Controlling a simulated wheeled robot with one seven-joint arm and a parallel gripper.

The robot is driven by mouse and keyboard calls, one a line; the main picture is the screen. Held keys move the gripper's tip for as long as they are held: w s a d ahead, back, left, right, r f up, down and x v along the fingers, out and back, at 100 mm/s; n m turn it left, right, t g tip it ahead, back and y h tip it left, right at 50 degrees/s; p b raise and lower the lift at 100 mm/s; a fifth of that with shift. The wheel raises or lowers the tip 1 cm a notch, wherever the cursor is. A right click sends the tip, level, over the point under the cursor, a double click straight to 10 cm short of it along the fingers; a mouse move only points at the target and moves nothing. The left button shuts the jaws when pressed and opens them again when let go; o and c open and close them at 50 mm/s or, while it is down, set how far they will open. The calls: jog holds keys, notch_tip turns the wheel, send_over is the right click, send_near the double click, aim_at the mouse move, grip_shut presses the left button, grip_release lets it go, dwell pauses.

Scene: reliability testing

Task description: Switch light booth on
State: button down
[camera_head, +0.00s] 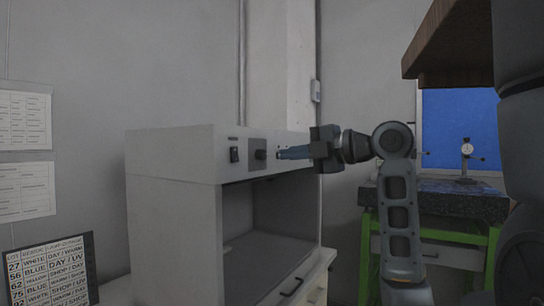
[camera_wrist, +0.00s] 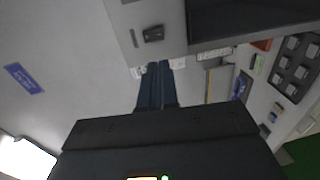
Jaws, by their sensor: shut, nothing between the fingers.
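The light booth (camera_head: 170,190) is a pale grey box with an open, unlit front, left of centre in the head view. Its upper front panel carries a black rocker switch (camera_head: 234,155) and, to the right, a dark knob (camera_head: 261,154) on a darker plate. My gripper (camera_head: 280,153) is shut and empty, its fingertips just right of the knob; I cannot tell whether they touch the panel. In the wrist view the shut fingertips (camera_wrist: 153,66) lie below a dark control (camera_wrist: 153,34) on a grey panel; which control it is, I cannot tell.
A sign with lot numbers and light names (camera_head: 50,270) stands at lower left. Printed sheets (camera_head: 24,120) hang on the wall. A dark stone plate (camera_head: 435,200) on a green stand bears a dial gauge (camera_head: 467,150) at right. A brown overhang (camera_head: 450,45) is at upper right.

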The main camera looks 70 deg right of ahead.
aim_at(236, 160)
jog(key=p+x, duration=0.2)
jog(key=x, duration=1)
jog(key=shift+w+d, duration=0.1)
jog(key=shift+w, duration=0.05)
jog(key=shift+w+f, duration=0.15)
jog(key=shift+w, duration=0.1)
jog(key=shift+w+d+f+b, duration=0.15)
jog(key=shift+f+b, duration=0.25)
jog(key=shift+b, duration=0.45)
jog(key=shift+r+p, duration=0.3)
jog(key=shift+r, duration=0.05)
